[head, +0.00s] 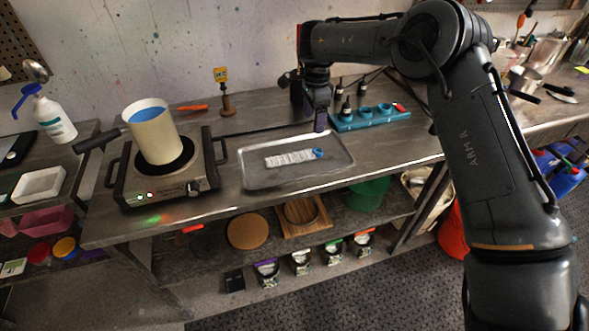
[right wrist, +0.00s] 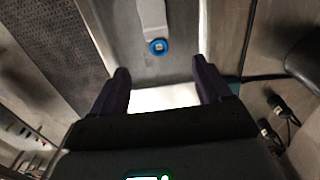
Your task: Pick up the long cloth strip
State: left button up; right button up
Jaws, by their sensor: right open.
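The long cloth strip (head: 290,159) is pale and lies flat on a shallow metal tray (head: 262,182), with a round blue piece (head: 318,153) at its right end. In the right wrist view the strip (right wrist: 152,18) runs up to the top edge, and the blue piece (right wrist: 158,46) lies just beyond my fingertips. My right gripper (head: 320,128) is above the tray's far right edge, pointing down. In its wrist view the gripper (right wrist: 161,70) has its dark fingers apart. The strip is not between them. My left gripper is out of view.
A hot plate (head: 170,190) with a cream pot (head: 155,138) stands left of the tray. A bright white patch (right wrist: 163,97) between my fingers is unclear.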

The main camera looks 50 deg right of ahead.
jog(key=f, duration=0.2)
jog(key=b, duration=0.3)
send_over(314, 152)
jog(key=f, duration=0.4)
jog(key=shift+w+d+f, duration=0.1)
jog(key=shift+w+f, duration=0.1)
jog(key=shift+w, duration=0.1)
jog(key=shift+s+f+b, duration=0.15)
jog(key=shift+f+b, duration=0.3)
jog(key=shift+f, duration=0.9)
jog(key=shift+s+f+b, duration=0.15)
jog(key=shift+f+b, duration=0.25)
jog(key=shift+f, duration=0.9)
jog(key=shift+c, duration=0.3)
jog(key=c, duration=1)
